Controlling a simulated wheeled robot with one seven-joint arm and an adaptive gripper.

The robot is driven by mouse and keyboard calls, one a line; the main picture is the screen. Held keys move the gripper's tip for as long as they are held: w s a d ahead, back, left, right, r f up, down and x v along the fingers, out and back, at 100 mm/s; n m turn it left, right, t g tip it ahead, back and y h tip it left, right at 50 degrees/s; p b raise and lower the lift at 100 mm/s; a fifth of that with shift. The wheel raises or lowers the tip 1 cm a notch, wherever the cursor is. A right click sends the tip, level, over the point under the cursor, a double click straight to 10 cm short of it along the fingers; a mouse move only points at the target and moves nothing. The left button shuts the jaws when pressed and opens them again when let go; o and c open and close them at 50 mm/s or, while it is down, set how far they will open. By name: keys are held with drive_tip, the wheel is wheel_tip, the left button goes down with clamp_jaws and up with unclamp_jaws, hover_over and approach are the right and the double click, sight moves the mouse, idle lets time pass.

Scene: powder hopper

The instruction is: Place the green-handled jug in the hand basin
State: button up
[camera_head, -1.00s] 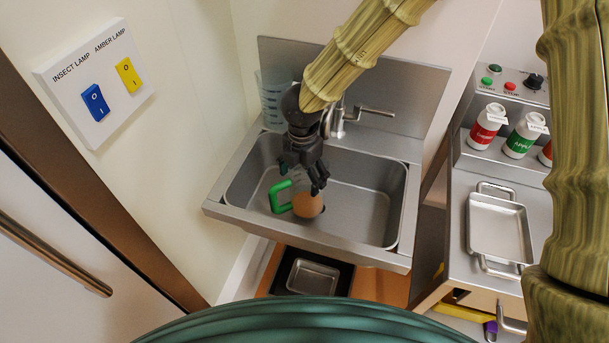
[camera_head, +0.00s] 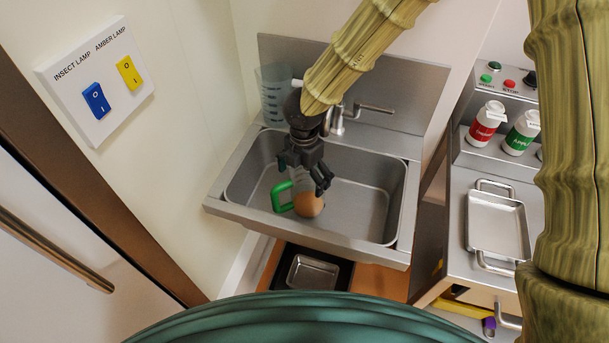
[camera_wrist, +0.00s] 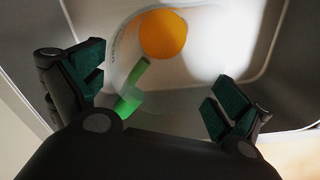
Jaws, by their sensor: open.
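The green-handled jug (camera_head: 308,203) is inside the hand basin (camera_head: 362,212), toward its left front. It is clear, with a green handle on its left and orange-brown contents. In the wrist view the jug's green handle (camera_wrist: 131,90) and orange contents (camera_wrist: 163,34) show ahead of the fingers. My gripper (camera_head: 305,176) is over the basin, just above and behind the jug. In the wrist view its two fingers (camera_wrist: 152,90) are wide apart, with nothing clamped between them. Part of the jug's top is hidden by my gripper in the head view.
A clear measuring jug (camera_head: 272,95) stands at the basin's back left corner, beside the tap (camera_head: 340,118). A counter on the right holds a metal tray (camera_head: 497,225) and several bottles (camera_head: 487,124). A wall switch plate (camera_head: 97,85) is at left.

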wheel_tip(320, 180, up, 12)
drive_tip(key=b, duration=0.1)
drive_tip(key=shift+r, duration=0.15)
idle(0.5)
